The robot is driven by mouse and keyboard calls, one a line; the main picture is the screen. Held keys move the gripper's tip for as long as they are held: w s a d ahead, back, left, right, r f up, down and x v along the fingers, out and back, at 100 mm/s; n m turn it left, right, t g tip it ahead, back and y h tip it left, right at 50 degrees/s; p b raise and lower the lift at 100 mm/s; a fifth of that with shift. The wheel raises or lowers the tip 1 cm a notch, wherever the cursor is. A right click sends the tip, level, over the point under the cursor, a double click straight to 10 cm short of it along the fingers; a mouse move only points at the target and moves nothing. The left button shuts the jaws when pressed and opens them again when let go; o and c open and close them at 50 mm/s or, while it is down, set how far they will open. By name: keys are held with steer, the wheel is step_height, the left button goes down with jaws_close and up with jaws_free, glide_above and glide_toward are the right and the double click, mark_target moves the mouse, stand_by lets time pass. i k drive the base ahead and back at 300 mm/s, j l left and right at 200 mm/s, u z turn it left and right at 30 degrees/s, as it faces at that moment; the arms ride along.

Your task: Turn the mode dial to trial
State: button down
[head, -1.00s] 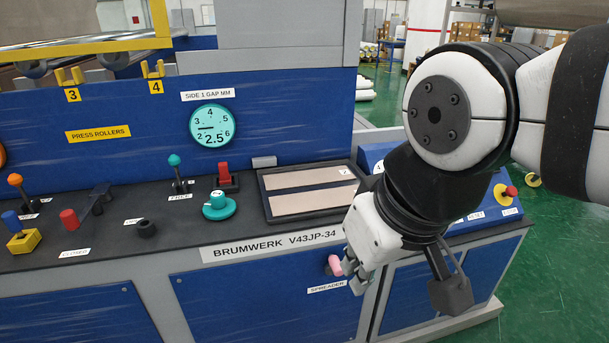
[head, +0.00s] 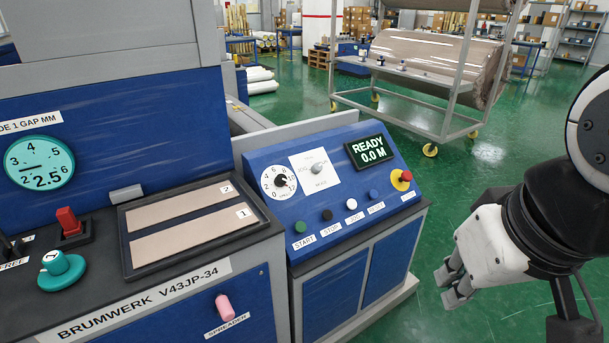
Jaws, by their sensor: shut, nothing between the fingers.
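The mode dial (head: 316,168) is a small grey knob on a white plate on the sloped blue control panel (head: 262,210). Lettering surrounds it, but it is too small to read surely, and I cannot tell which mode the knob points to. My gripper (head: 452,286) is at the lower right of the head view, over the green floor in the picture, to the right of the panel and apart from it. Its fingers are shut and empty.
Beside the dial are a black-knobbed scale dial (head: 280,181) and a display (head: 369,151) reading READY 0.0 M. Below run several buttons, including START (head: 299,227); a red emergency button (head: 406,176) is at right. A pink spreader knob (head: 224,307) projects from the front.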

mark_target(317, 167)
steer(key=i+l+z, duration=0.15)
steer(key=i+z, duration=0.2)
steer(key=i, duration=0.15)
steer(key=i+z, duration=0.35)
steer(key=i, duration=0.15)
